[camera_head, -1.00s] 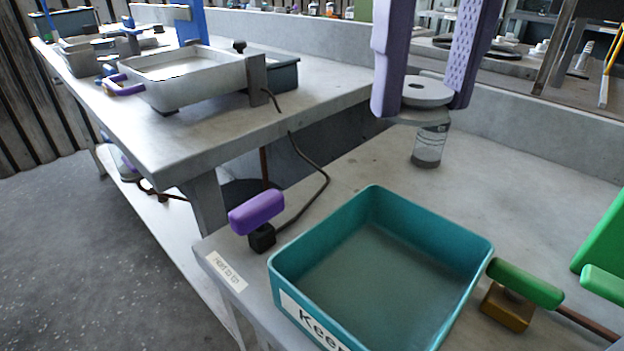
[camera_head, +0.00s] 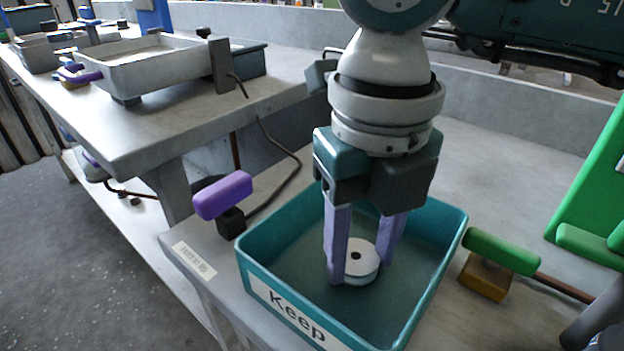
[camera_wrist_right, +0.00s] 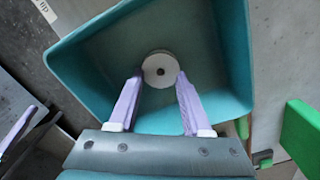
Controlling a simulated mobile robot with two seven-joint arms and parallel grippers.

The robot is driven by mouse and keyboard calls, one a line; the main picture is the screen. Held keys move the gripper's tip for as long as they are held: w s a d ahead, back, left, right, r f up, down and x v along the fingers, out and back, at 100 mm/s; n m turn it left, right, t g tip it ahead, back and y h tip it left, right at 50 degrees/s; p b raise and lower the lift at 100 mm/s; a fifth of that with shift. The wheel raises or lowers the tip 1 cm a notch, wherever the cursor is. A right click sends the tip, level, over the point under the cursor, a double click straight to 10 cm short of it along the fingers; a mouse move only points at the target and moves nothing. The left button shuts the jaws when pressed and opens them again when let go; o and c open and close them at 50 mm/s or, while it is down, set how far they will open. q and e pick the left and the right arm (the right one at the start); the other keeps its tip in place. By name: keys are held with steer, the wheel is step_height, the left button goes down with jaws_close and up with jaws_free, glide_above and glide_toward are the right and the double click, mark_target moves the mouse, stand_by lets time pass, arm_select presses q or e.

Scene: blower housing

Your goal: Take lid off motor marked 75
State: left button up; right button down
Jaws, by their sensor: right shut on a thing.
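My right gripper (camera_head: 362,271) reaches down into the teal tray labelled "Keep" (camera_head: 290,318). Its purple fingers are shut on a round, pale grey lid (camera_head: 359,256) with a small dark centre hole. The lid is low inside the tray; I cannot tell whether it touches the floor. In the right wrist view the lid (camera_wrist_right: 160,68) sits between the fingertips (camera_wrist_right: 160,80), over the tray (camera_wrist_right: 235,40). I see no motor and no mark 75; my right arm covers part of the bench behind the tray. My left gripper is not in view.
A green-handled tool (camera_head: 500,250) on a brown block lies right of the tray, near green stands (camera_head: 595,190). A purple-handled piece (camera_head: 222,195) with a black cable is at the left bench edge. A grey bin (camera_head: 150,68) stands on the far bench.

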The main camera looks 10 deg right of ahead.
steer(key=shift+f, duration=0.2)
steer(key=shift+f, duration=0.15)
steer(key=shift+c, duration=1.7)
jaws_free()
